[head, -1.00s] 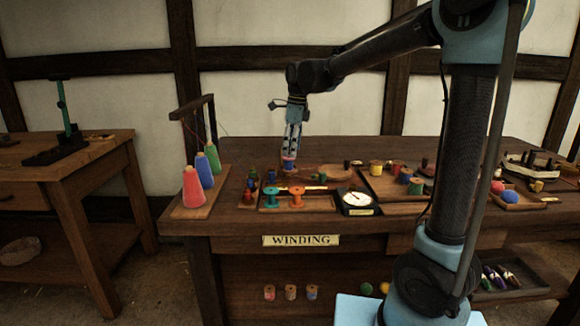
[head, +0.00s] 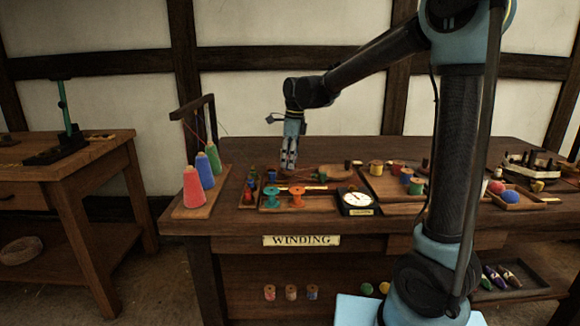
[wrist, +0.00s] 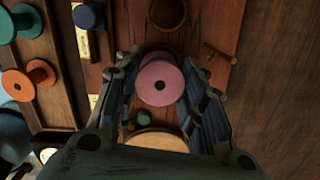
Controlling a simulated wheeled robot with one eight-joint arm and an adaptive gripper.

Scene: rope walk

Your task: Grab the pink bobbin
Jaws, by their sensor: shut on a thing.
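The pink bobbin (wrist: 160,83) is in the middle of the wrist view, its round end with a dark centre hole facing the camera. My gripper (wrist: 162,72) has a finger on each side of it and is shut on it. In the head view my gripper (head: 288,160) points down low over the back of the winding bench; the bobbin cannot be made out there behind the fingers.
Teal (head: 271,196) and orange (head: 297,197) bobbins lie in a tray left of a white dial (head: 355,199). Pink, blue and green cones (head: 193,187) stand at the bench's left end. A tray with several bobbins (head: 376,167) is to the right.

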